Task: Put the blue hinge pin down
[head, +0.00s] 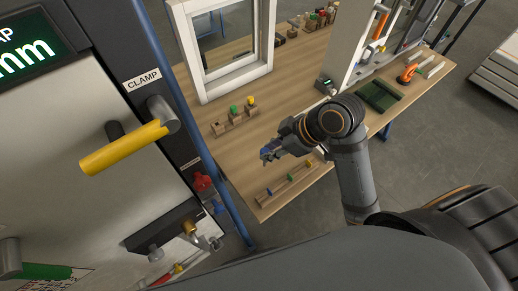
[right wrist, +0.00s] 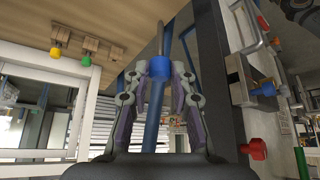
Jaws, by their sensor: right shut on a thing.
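The blue hinge pin (right wrist: 161,68) is between the two fingers of my right gripper (right wrist: 160,85). Its blue collar and grey metal shaft show in the right wrist view. The shaft points away from the gripper, toward the wooden table (right wrist: 130,22). In the head view my right gripper (head: 268,154) is over the near part of the table (head: 225,160), with a small blue patch at its tips. I cannot tell whether the pin touches the table. My left gripper is not in view.
Wooden blocks (head: 236,117) with green and yellow tops stand behind the gripper. A low rack (head: 289,184) with small coloured pieces lies in front. A white frame (head: 235,82) stands at the back. The machine with the yellow clamp handle (head: 125,147) stands left, beside a blue post (head: 213,160).

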